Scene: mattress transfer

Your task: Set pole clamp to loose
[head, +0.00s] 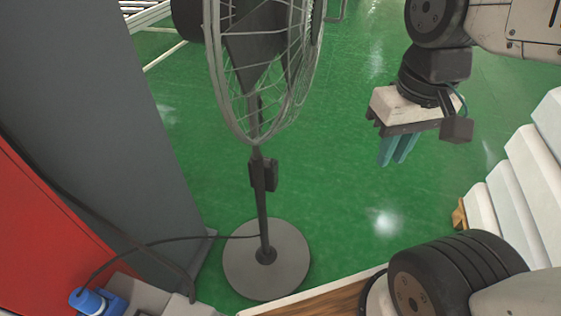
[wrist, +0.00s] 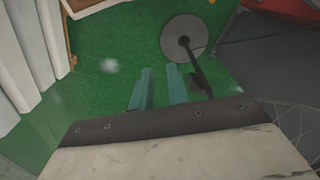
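The pole clamp (head: 270,175) is a dark block on the pole of a standing fan (head: 265,70), partway between the fan's wire cage and its round grey base (head: 290,270). Whether the clamp is tight or loose cannot be told. My gripper (head: 392,163) hangs to the right of the pole, with its teal fingers pointing down and clear of the clamp. In the wrist view my gripper (wrist: 161,72) shows a gap between its fingers and nothing held. The fan's base (wrist: 182,30) lies beyond the fingertips there, with the dark pole running down to the right.
A grey panel (head: 100,110) and a red surface (head: 40,240) stand on the left. A dark cable (head: 190,238) runs from a blue plug (head: 88,301) towards the pole. White stacked slabs (head: 535,180) stand at the right. Green floor (head: 350,200) is open around the fan.

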